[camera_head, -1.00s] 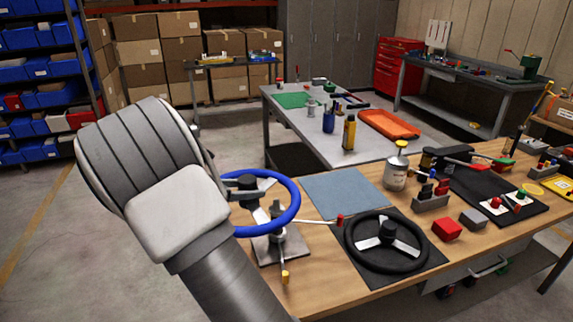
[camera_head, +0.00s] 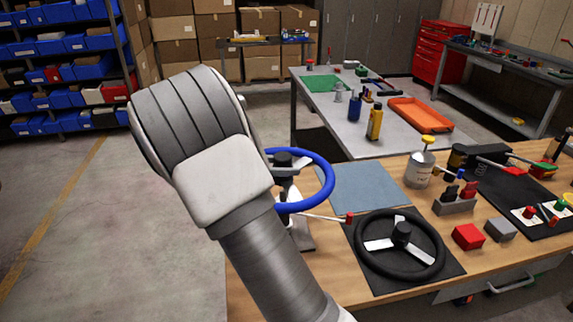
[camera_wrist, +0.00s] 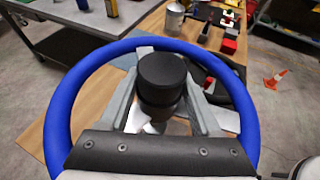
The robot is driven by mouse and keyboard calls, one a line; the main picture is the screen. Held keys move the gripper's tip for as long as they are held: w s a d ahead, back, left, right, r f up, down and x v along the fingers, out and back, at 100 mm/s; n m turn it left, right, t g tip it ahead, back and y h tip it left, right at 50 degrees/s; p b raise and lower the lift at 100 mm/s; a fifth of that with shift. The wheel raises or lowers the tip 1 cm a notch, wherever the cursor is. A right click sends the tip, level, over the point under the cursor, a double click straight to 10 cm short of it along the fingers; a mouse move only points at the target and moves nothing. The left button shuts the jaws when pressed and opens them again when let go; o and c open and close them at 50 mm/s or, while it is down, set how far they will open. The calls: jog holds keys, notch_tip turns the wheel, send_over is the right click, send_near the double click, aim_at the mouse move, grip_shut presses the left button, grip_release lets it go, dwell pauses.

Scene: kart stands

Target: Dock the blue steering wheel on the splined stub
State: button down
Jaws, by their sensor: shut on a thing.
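The blue steering wheel (camera_head: 331,181) is held in the air at the left end of the wooden bench; its rim (camera_wrist: 59,110) fills the wrist view. My gripper (camera_wrist: 162,82) has a finger on each side of the black hub (camera_wrist: 162,68) at the wheel's middle and is shut on it. In the head view my arm covers the wheel's left part. A grey stand plate (camera_head: 304,236) shows on the bench below the wheel. The stub is mostly hidden behind my arm and the wheel, so I cannot tell if wheel and stub touch.
A black steering wheel (camera_head: 434,262) lies on a dark mat (camera_head: 376,283) right of the stand. A red-tipped lever (camera_head: 349,218) sticks out beside it. A blue-grey mat (camera_head: 372,188), a can (camera_head: 419,170), and red (camera_head: 467,237) and grey (camera_head: 500,229) blocks lie further right.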

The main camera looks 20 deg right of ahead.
aim_at(283, 183)
jog(key=shift+f+b, duration=2.45)
jog(key=shift+f, duration=0.35)
jog(key=shift+r+p, duration=0.1)
jog(key=shift+p, duration=0.45)
jog(key=shift+f+b, duration=0.3)
jog(key=shift+f, duration=0.4)
jog(key=shift+c, duration=1.8)
grip_release()
jog(key=shift+a+f, duration=0.1)
jog(key=shift+p+v, duration=0.75)
jog(key=shift+v, duration=0.45)
jog(key=p+v, duration=0.4)
jog(key=v, duration=0.4)
jog(key=shift+a, duration=0.3)
